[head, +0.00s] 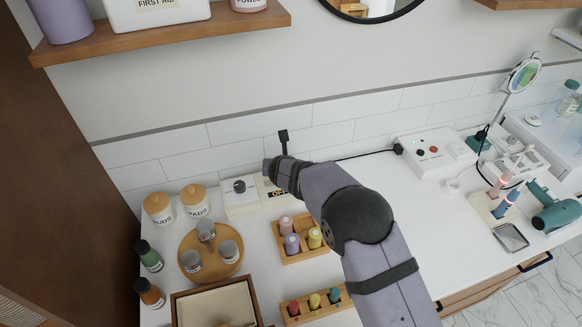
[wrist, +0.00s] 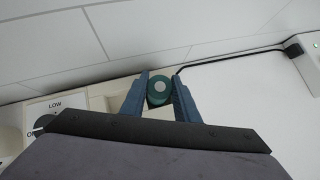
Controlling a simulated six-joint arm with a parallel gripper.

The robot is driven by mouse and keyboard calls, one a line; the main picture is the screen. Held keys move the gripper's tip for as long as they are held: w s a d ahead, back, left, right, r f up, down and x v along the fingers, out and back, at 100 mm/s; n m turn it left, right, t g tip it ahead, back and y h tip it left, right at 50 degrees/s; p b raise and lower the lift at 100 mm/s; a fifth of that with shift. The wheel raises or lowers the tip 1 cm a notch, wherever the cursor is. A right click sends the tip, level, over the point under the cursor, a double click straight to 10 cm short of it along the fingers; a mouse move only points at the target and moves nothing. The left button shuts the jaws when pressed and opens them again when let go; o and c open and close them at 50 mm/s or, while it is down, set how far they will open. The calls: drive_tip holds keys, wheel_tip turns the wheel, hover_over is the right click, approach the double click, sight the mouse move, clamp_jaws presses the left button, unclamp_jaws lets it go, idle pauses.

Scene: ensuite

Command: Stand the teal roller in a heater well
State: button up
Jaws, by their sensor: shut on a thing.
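The teal roller (wrist: 160,84) shows in the wrist view as a round dark-teal end with a pale centre. My gripper (wrist: 160,92) is shut on it, with one blue finger on each side. The cream heater (head: 238,204) stands against the tiled wall in the head view, with a round dark knob and a small display. My arm covers the right part of the heater and hides its wells, my fingertips and the roller in that view. The wrist view shows the heater's dial panel (wrist: 75,102) left of my gripper. I cannot tell whether the roller is inside a well.
A wooden rack (head: 306,256) holds pink, lilac and yellow rollers in front of the heater. A lower rack (head: 318,316) holds red, yellow and teal pieces. A round wooden tray (head: 209,272) with grey cups stands left. A white box (head: 432,150) and a black cable lie right.

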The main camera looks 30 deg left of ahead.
drive_tip(key=shift+f, duration=0.15)
drive_tip(key=o, duration=1)
drive_tip(key=shift+o, duration=0.2)
drive_tip(key=shift+r, duration=0.25)
drive_tip(key=shift+s, duration=0.15)
drive_tip(key=b+v, duration=0.2)
drive_tip(key=v, duration=0.9)
drive_tip(key=shift+s+r, duration=0.2)
drive_tip(key=shift+s, duration=0.05)
drive_tip(key=shift+d, duration=0.1)
drive_tip(key=shift+d, duration=0.1)
